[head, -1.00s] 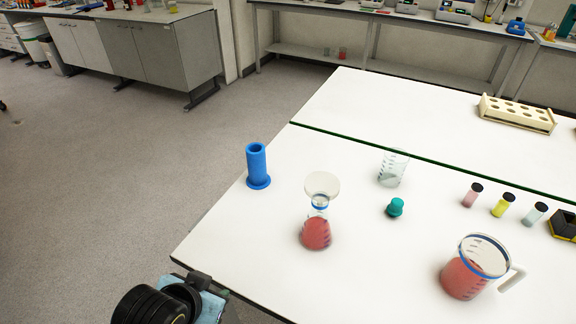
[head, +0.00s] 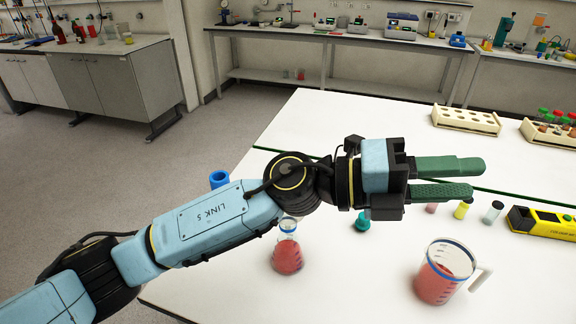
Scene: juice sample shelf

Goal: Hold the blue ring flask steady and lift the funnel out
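The blue ring flask (head: 287,257), with red liquid inside, stands upright on the white table below my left forearm. A blue band shows near its neck. The funnel seen in it earlier is hidden behind my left arm now. My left gripper (head: 477,178) reaches across the view above the table, well to the right of the flask. Its two green fingers are apart, with a narrow empty gap between them. My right gripper is not in view.
A jug of red liquid (head: 436,284) stands front right on the table (head: 350,290). A teal stopper (head: 362,223), small vials (head: 462,209) and a yellow-black device (head: 540,221) are nearby. A blue cylinder (head: 219,178) is partly hidden by my arm. A rack (head: 466,120) stands further back.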

